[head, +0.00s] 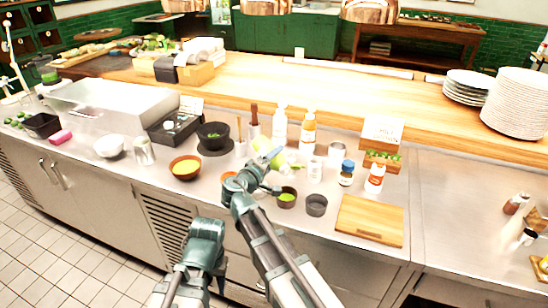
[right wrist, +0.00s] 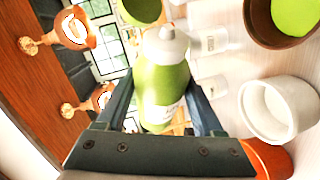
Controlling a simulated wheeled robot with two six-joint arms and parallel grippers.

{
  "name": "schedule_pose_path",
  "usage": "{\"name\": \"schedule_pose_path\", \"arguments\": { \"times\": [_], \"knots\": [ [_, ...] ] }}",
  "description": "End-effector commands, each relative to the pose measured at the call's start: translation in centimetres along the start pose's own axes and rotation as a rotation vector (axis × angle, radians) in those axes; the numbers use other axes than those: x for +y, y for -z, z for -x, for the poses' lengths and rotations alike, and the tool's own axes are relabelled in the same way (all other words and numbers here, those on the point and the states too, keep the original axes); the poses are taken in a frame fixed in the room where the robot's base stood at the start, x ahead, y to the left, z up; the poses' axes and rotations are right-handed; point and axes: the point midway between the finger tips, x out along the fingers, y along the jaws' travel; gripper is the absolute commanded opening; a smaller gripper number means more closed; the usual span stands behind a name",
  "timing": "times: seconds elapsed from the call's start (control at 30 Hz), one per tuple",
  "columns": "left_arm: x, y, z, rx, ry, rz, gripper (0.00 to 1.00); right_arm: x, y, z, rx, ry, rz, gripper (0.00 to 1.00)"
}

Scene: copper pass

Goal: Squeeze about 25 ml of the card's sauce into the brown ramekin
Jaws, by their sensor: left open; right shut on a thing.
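My right gripper (head: 268,170) is shut on a green squeeze bottle (right wrist: 165,82) with a pale nozzle. The bottle is tipped well off upright above the counter and shows partly behind the gripper in the head view (head: 279,160). No falling sauce is visible. A white card (head: 382,130) stands at the back right; its writing is too small to read. My left gripper (head: 208,228) is open and empty near the counter's front edge.
A white ramekin (right wrist: 280,108) and an orange-brown one (head: 229,176) stand close by. An empty grey ramekin (head: 316,205) and a wooden board (head: 370,220) are to the right. The far right counter has free room.

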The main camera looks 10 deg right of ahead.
Motion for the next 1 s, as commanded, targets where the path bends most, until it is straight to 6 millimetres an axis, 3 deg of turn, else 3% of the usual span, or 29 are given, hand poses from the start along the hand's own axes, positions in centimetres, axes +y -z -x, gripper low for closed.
{"name": "schedule_pose_path", "arguments": {
  "times": [0.33,0.5,0.77,1.0],
  "knots": [
    [-0.4,-0.2,3.7,0.0,0.0,0.0,0.5,0.6,0.1,0.2,-0.1,0.136,0.323,0.34],
    [-0.6,-0.4,6.4,0.0,0.0,0.0,0.5,2.0,-1.2,1.1,-0.166,0.224,0.53,0.34],
    [-0.9,-0.5,9.0,0.0,0.0,0.0,0.5,3.6,-3.0,2.4,-0.269,0.363,0.862,0.34],
    [-1.1,-0.7,11.2,0.0,0.0,0.0,0.5,4.8,1.0,1.0,-0.369,0.498,1.184,0.34]
  ]
}}
